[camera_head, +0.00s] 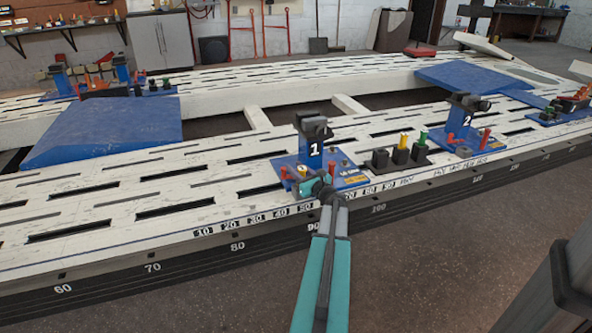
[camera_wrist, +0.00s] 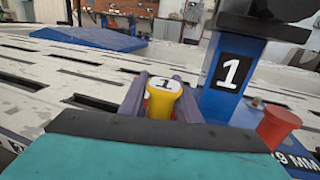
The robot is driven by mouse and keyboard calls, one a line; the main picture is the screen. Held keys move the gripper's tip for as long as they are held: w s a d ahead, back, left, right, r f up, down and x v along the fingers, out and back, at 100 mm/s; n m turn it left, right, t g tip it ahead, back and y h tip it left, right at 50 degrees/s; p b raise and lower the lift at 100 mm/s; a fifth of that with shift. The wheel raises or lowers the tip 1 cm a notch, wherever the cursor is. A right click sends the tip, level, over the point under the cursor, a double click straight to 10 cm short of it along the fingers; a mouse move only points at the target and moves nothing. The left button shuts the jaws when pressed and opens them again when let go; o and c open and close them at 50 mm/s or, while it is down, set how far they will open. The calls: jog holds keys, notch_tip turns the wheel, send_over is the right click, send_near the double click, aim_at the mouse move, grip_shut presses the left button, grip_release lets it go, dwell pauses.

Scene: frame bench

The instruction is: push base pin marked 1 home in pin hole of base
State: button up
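The base marked 1 is a blue plate with an upright blue post (camera_head: 314,150) and a black clamp head, standing on the white bench. The post also shows in the wrist view (camera_wrist: 229,78). The yellow base pin (camera_wrist: 163,99), with a white top marked 1, stands between my gripper's fingers (camera_wrist: 162,96), left of the post. Both fingers appear to touch its sides, so my gripper looks shut on it. In the head view my gripper (camera_head: 312,186) is at the base's front left. The pin's lower end and the hole are hidden.
A red knob (camera_wrist: 278,124) stands right of the pin near the post. A black holder (camera_head: 401,157) with yellow and green pins stands right of the base. Base 2 (camera_head: 464,125) is farther right. Slotted bench top lies clear to the left.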

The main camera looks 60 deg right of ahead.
jog(key=shift+o, duration=0.6)
jog(key=shift+w+a+f, duration=0.15)
jog(key=shift+a, duration=0.05)
jog(key=shift+a+f, duration=0.1)
jog(key=shift+s+a, duration=0.1)
jog(key=shift+s, duration=0.15)
jog(key=p+v, duration=0.3)
jog(key=v, duration=1)
jog(key=shift+s+d, duration=0.25)
jog(key=shift+s, duration=0.1)
jog(key=shift+r, duration=0.25)
